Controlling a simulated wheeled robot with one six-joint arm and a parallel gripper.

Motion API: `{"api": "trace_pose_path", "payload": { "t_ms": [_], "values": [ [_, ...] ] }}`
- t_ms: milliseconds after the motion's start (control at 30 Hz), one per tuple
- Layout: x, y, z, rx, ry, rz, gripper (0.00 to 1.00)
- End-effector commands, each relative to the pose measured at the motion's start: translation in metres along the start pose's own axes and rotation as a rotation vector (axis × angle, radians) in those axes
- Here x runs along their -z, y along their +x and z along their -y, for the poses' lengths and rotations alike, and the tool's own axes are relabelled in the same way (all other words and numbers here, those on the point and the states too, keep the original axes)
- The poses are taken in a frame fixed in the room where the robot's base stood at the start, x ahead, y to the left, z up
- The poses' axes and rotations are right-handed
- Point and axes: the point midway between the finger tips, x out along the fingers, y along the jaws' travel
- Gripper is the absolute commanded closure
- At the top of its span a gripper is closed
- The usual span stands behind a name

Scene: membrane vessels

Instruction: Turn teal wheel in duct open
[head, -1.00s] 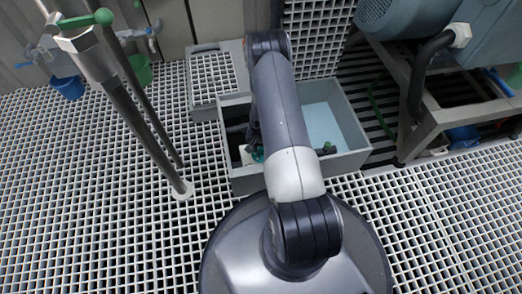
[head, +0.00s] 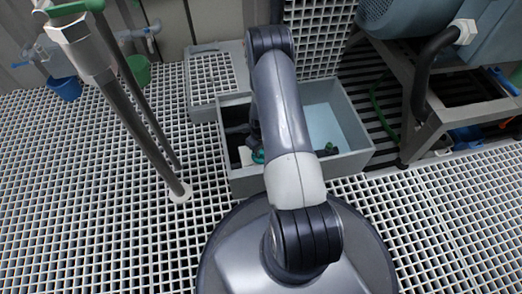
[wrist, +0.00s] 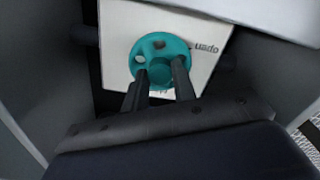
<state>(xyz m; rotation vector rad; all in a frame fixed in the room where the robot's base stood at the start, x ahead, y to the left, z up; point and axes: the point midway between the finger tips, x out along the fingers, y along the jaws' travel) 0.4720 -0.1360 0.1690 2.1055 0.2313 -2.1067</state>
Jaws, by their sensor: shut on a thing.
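The teal wheel (wrist: 160,50) sits in front of a white plate (wrist: 115,38) inside the duct, with dark lettering to its right that seems to read "open". My gripper (wrist: 160,75) is shut on the wheel, its two dark fingers at the lower part of the rim and hub. In the head view a small piece of the teal wheel (head: 258,156) shows beside my arm, which hides most of it and the gripper. The grey duct (head: 345,163) is an open-topped box in the floor grating.
A vertical pipe with a green handle (head: 75,9) stands at the left. A blue machine on a grey frame (head: 424,135) stands at the right. Open grating lies on both sides.

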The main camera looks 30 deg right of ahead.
Motion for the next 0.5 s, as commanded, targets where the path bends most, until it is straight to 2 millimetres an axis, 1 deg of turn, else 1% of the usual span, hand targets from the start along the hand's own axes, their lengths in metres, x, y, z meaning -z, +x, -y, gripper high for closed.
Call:
{"api": "trace_pose_path", "payload": {
  "t_ms": [200,500],
  "values": [
    [0.0007,0.0004,-0.0005,-0.001,-0.204,-0.002,0.97],
    [0.0009,0.0002,-0.0004,-0.002,-0.444,-0.002,0.97]
  ]
}}
